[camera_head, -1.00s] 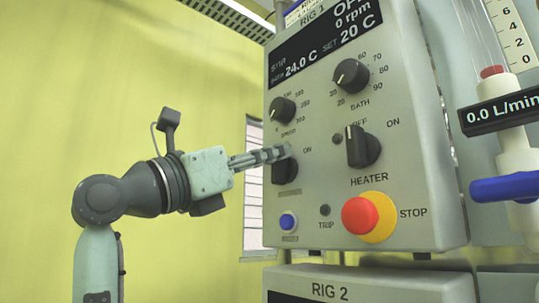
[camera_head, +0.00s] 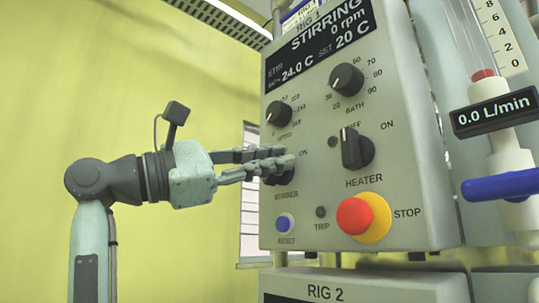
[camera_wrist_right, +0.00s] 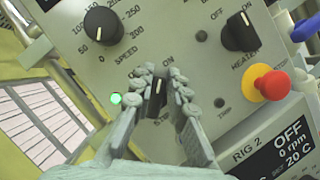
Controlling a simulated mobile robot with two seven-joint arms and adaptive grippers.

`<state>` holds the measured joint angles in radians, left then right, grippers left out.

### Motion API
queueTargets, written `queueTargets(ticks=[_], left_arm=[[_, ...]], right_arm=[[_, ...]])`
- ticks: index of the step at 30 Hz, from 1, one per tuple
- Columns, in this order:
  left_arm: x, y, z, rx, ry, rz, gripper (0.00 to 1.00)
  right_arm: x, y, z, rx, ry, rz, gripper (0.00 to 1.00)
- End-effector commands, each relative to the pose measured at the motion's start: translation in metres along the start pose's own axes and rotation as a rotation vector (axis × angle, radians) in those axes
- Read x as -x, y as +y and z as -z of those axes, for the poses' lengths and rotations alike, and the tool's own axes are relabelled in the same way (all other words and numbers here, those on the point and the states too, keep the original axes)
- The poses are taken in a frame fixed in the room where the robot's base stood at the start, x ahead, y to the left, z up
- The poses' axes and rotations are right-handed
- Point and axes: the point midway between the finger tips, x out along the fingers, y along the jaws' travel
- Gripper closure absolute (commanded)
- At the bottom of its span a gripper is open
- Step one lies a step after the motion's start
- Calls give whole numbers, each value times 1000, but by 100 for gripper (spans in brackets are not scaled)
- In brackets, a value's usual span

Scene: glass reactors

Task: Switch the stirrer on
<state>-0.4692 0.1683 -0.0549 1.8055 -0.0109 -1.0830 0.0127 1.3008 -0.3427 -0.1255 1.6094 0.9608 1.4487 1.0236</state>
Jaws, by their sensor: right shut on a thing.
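The black stirrer switch (camera_head: 281,178) is low on the left of the grey Rig 1 panel (camera_head: 400,200), partly hidden by the fingers. In the wrist view the switch (camera_wrist_right: 157,98) sits between both fingers, its white mark pointing up near the ON label. My right gripper (camera_head: 287,159) is shut on this switch; it also shows in the wrist view (camera_wrist_right: 160,82). The Rig 1 display (camera_head: 325,42) reads STIRRING, 0 rpm, set 20 C. A green lamp (camera_wrist_right: 115,98) is lit left of the switch. My left gripper is not in view.
The speed knob (camera_head: 278,113) is just above the fingers. The heater switch (camera_head: 357,148), bath knob (camera_head: 346,78), red stop button (camera_head: 356,216) and blue reset button (camera_head: 285,222) are close by. A flow meter (camera_head: 495,112) stands right.

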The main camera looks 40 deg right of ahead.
Motion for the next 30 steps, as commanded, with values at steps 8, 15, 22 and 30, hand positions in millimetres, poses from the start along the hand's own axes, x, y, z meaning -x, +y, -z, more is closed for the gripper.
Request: queueTargets(ticks=[8, 15, 22, 30], left_arm=[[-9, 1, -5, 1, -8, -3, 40], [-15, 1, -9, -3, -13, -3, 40], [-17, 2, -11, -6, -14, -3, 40], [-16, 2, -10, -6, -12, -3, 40]], right_arm=[[-1, -3, 6, -141, 13, 68, 100], [-1, -4, 7, -203, 14, 93, 100], [-1, -4, 8, -218, 14, 100, 100], [-1, -4, 7, -217, 14, 99, 100]])
